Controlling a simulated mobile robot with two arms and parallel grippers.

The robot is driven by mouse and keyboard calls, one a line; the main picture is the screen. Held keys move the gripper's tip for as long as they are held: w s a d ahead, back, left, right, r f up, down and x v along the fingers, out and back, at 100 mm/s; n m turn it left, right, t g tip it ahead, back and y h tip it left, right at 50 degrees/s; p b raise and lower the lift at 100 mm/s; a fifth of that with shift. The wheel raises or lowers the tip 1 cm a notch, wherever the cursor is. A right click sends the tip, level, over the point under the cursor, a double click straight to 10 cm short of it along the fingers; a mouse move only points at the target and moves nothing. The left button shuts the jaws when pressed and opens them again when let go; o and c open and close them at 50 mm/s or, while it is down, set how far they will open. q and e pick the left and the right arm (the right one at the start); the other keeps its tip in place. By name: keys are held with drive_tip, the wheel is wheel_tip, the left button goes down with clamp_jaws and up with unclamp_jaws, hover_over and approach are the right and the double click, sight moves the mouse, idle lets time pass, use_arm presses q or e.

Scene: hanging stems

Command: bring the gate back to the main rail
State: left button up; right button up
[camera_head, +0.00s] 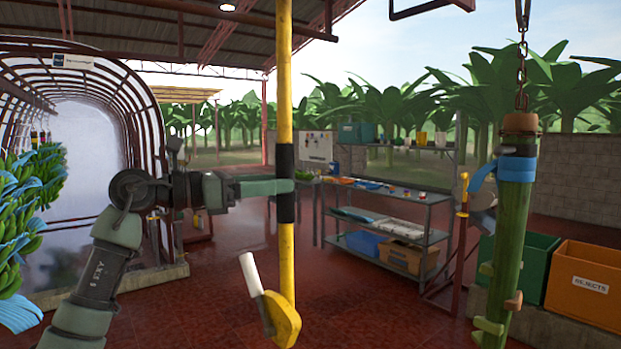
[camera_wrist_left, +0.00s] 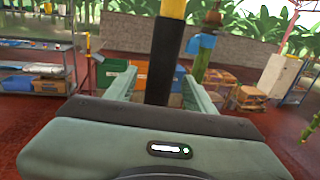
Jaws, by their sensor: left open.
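A yellow pole (camera_head: 285,80) hangs down from the roof area, with a black sleeve (camera_head: 286,207) partway along it. Its lower end has a yellow housing (camera_head: 283,318) with a white handle (camera_head: 250,274). My left gripper (camera_head: 284,187) is at the black sleeve, level with it. In the left wrist view the sleeve (camera_wrist_left: 160,78) stands between the two open fingers (camera_wrist_left: 162,92); contact cannot be told. The pole's top is cut off, and I cannot make out the gate or the main rail. My right gripper is not in view.
A green stem (camera_head: 512,230) with a blue band hangs on a chain at right. Orange (camera_head: 588,285) and green crates stand behind it. A metal shelf table (camera_head: 390,225) is further back. Banana bunches (camera_head: 20,215) hang at left by an arched tunnel (camera_head: 90,75). Red floor lies open between.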

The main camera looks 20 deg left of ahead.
use_arm(q)
drive_tip(key=shift+r+p+x, duration=0.25)
drive_tip(key=shift+p+x, duration=0.35)
drive_tip(key=shift+x, duration=0.55)
drive_tip(key=x, duration=0.2)
drive_tip(key=p+x, duration=0.1)
drive_tip(key=shift+w+d+f, duration=0.1)
drive_tip(key=shift+d+f, duration=0.05)
drive_tip(key=shift+f, duration=0.1)
drive_tip(key=c, duration=1.2)
clamp_jaws()
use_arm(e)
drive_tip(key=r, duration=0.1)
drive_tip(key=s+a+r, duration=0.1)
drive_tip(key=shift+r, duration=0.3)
use_arm(q)
drive_tip(key=shift+r, duration=0.1)
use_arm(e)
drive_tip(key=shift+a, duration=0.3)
